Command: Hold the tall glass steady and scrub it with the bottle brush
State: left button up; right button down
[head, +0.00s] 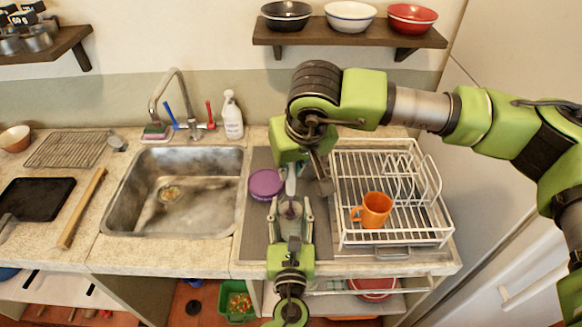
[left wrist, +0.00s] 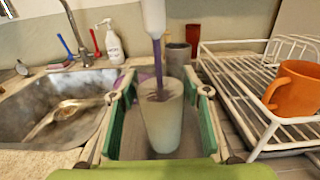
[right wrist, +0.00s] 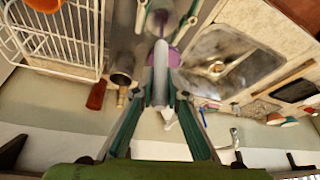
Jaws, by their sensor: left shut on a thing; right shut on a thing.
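The tall glass (left wrist: 161,128) is clear and stands upright on the mat between the sink and the dish rack. My left gripper (head: 292,211) is shut on it, one finger on each side. The bottle brush has a white handle (right wrist: 161,62) and a purple stem (left wrist: 158,58). Its bristle end is inside the glass, seen through the wall in the left wrist view. My right gripper (right wrist: 160,98) is shut on the white handle above the glass. In the head view my right arm hides part of the handle.
A white dish rack (head: 345,190) with an orange mug (head: 373,211) is just right of the glass. A purple dish (head: 266,184) lies on the mat (head: 255,225) to the left. A metal tumbler (right wrist: 123,70) stands behind the glass. The sink (head: 150,220) is further left.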

jog(key=shift+r, duration=2.35)
jog(key=shift+f, duration=2.55)
jog(key=shift+r, duration=0.1)
notch_tip(320, 180, up, 14)
pick_arm(q)
jog(key=o, duration=1.4)
